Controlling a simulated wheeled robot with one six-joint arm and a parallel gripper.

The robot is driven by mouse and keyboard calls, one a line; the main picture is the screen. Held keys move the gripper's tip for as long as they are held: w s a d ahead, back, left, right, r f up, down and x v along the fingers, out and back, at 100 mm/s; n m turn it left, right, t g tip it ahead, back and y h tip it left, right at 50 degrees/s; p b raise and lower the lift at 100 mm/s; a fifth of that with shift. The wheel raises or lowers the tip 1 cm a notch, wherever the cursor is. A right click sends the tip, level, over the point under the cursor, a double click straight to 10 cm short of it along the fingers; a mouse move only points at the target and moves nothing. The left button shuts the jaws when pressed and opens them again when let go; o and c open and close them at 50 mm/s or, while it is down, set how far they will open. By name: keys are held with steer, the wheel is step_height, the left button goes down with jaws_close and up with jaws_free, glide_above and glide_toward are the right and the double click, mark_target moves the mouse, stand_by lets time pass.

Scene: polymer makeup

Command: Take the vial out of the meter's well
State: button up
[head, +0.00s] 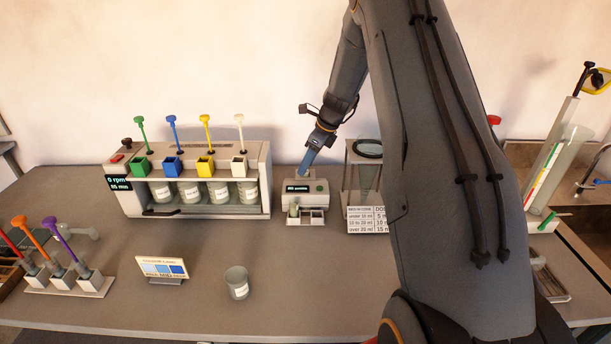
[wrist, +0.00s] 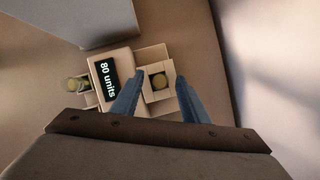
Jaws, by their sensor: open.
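The meter (head: 307,188) is a small pale box on the counter with a dark display, which reads "80 units" in the wrist view (wrist: 107,78). In the wrist view, a round yellowish vial top (wrist: 158,81) shows inside the meter's square well. My gripper (wrist: 160,79) is open above the well, with one finger on each side of the vial top. Whether the fingers touch it I cannot tell. In the head view my gripper (head: 307,168) points down at the meter's top, and the well is hidden. Another small vial (head: 294,209) stands at the meter's front left.
A jar machine (head: 196,150) with colored hoppers stands close on the left. A framed stand (head: 350,180) with a dosing card (head: 367,219) is close on the right. A glass jar (head: 237,283) and a color card (head: 162,268) stand in front. The counter before the meter is clear.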

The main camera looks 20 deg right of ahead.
steer(key=shift+c, duration=0.5)
jaws_close()
